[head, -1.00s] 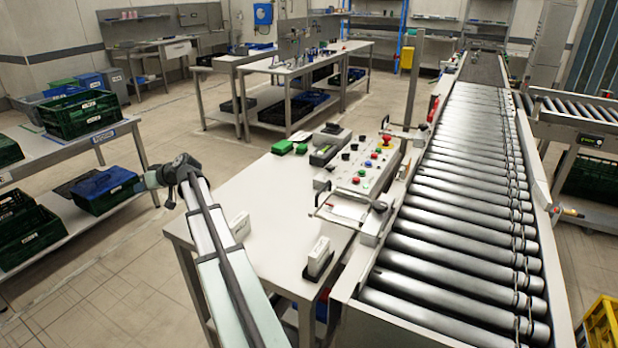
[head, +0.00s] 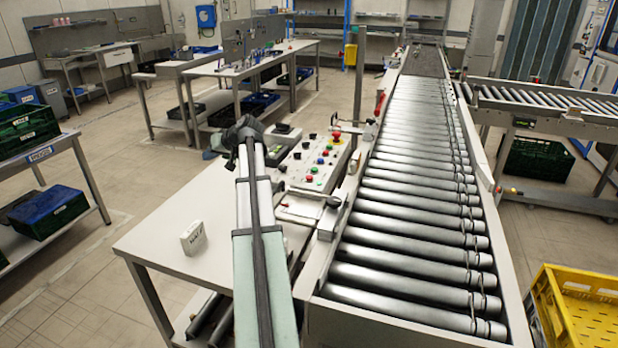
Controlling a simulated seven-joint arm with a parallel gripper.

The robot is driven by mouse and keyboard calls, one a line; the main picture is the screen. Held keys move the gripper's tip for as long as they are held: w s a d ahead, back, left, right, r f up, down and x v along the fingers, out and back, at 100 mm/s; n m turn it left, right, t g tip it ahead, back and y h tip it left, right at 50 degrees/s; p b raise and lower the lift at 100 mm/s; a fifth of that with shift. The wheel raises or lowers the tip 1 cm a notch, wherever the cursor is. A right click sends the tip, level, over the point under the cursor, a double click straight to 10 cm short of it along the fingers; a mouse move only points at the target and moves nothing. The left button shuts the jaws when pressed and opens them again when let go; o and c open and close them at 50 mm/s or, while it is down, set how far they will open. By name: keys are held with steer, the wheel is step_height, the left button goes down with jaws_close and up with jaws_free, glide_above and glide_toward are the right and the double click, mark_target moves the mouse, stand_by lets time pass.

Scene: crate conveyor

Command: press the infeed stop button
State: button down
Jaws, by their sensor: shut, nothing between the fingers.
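The control panel (head: 303,161) is a pale sloped box on the workbench beside the conveyor. It carries several coloured buttons: a red mushroom button (head: 337,134) at its far end, and a red button (head: 309,178), a green button (head: 315,169) and a blue button (head: 321,161) nearer. Black knobs sit among them. The labels are too small to read, so I cannot tell which is the infeed stop button. My arm rises from the bottom and covers the panel's left side. My gripper's fingers do not show; the arm's far end lies left of the panel.
The roller conveyor (head: 400,232) runs along the panel's right. A clamp-like fixture (head: 333,212) stands at the panel's near end, beside the conveyor rail. A small white box (head: 193,238) stands on the workbench (head: 160,222). A yellow crate (head: 570,305) is at lower right.

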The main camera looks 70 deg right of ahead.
steer(key=s+d+r+m+g+h, duration=0.15)
steer(key=s+d, duration=0.25)
steer(key=s, duration=0.4)
steer(key=s+d+m, duration=0.2)
steer(key=s+d, duration=0.2)
steer(key=s, duration=0.3)
step_height(320, 180, up, 2)
steer(key=m+g+h, duration=0.1)
steer(key=m+h, duration=0.1)
steer(key=m, duration=0.1)
glide_above(312, 177)
steer(key=shift+n+y, duration=0.25)
steer(key=shift+f, duration=4.4)
steer(key=shift+f, duration=0.1)
steer(key=shift+f, duration=0.3)
